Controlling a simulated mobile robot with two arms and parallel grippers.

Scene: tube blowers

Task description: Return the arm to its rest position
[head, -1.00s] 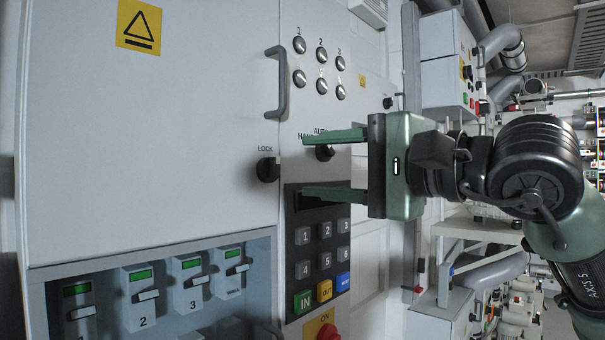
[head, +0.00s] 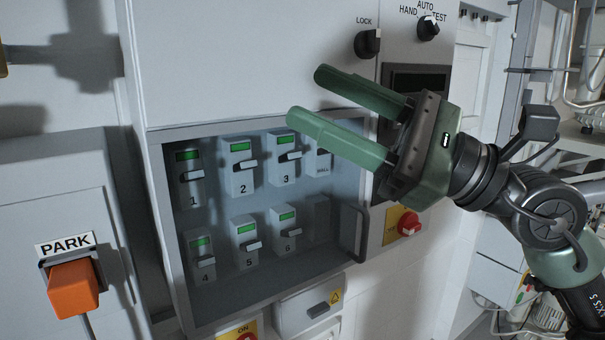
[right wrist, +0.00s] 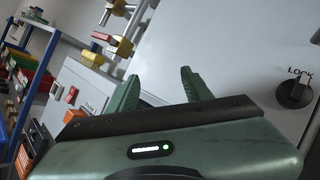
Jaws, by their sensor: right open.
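My right gripper (head: 305,100) is open and empty in the head view. Its two green fingers point up and left, in front of the cabinet and just above the breaker recess (head: 330,225). They hide part of the top right of that recess. In the right wrist view the gripper (right wrist: 160,85) also shows its two fingers spread with nothing between them. My right arm comes in from the lower right. My left gripper is not in view.
Several numbered breakers with green windows sit in the recess. An orange PARK block (head: 74,288) is at the lower left. The LOCK knob (head: 367,43) and mode knob (head: 428,28) are above the gripper. A red knob (head: 409,223) is below it. Shelves stand at far right.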

